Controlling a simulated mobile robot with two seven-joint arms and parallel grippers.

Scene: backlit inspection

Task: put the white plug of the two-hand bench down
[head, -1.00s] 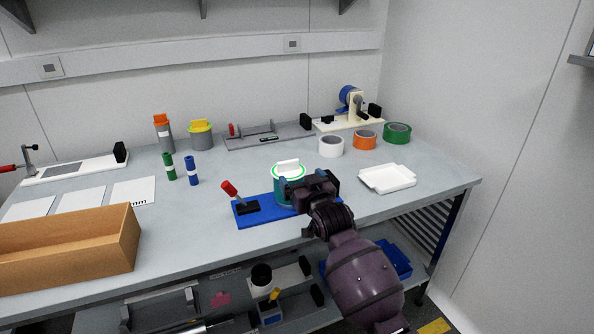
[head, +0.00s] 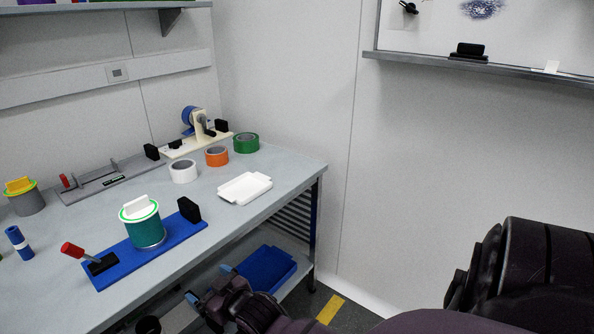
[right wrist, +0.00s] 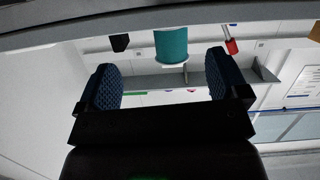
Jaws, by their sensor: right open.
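The two-hand bench is a blue base (head: 130,262) with a red-handled lever (head: 74,250), a black block (head: 189,210) and a teal cylinder (head: 147,230). The white plug (head: 138,207), with a green-edged rim, sits on top of the cylinder. My right gripper (head: 208,283) is open and empty, in front of the table's front edge and apart from the bench. In the right wrist view, which looks upside down, its open fingers (right wrist: 160,84) show with the teal cylinder (right wrist: 171,43) beyond them. My left gripper is out of view.
A white tray (head: 246,188) lies to the right on the table, with bare tabletop around it. White (head: 183,171), orange (head: 216,156) and green (head: 246,143) tape rolls stand behind. A blue bin (head: 265,268) is on the lower shelf. A wall stands at right.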

